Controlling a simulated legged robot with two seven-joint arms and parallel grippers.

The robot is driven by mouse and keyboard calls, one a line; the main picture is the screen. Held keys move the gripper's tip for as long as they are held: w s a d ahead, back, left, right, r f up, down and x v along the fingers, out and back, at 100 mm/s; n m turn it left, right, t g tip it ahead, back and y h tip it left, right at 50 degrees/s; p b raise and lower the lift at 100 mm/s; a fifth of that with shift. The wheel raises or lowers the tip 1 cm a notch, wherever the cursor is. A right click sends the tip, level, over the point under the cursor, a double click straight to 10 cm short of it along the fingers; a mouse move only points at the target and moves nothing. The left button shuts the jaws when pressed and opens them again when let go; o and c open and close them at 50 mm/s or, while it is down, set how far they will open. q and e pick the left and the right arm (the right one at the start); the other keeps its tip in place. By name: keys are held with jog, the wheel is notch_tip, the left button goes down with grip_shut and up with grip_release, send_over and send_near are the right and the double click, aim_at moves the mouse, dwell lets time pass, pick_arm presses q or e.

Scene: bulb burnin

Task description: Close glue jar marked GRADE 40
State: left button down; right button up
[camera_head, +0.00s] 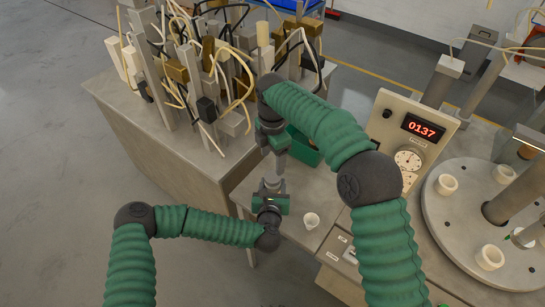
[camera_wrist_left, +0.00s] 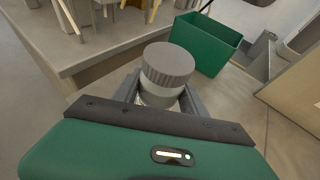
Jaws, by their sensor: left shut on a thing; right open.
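My left gripper (camera_head: 272,185) is shut on a glue jar (camera_wrist_left: 160,97), low at the front edge of the bench. In the left wrist view the jar has a pale body between the fingers and a grey ribbed lid (camera_wrist_left: 168,63) on top. The lid looks slightly off-centre; I cannot tell whether it is screwed down. No grade marking is readable. My right gripper (camera_head: 280,165) is open and points down just above the left one. In the head view the grippers mostly hide the jar, and I cannot tell whether the right fingers touch the lid.
A green bin (camera_wrist_left: 207,45) stands behind the jar. A panel reading 0137 (camera_head: 422,128) and a round plate with white sockets (camera_head: 450,222) stand farther right. Upright posts and cables crowd the table at left.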

aim_at(273, 176)
notch_tip(273, 176, down, 8)
jog(key=shift+f, duration=0.1)
dwell(0.5)
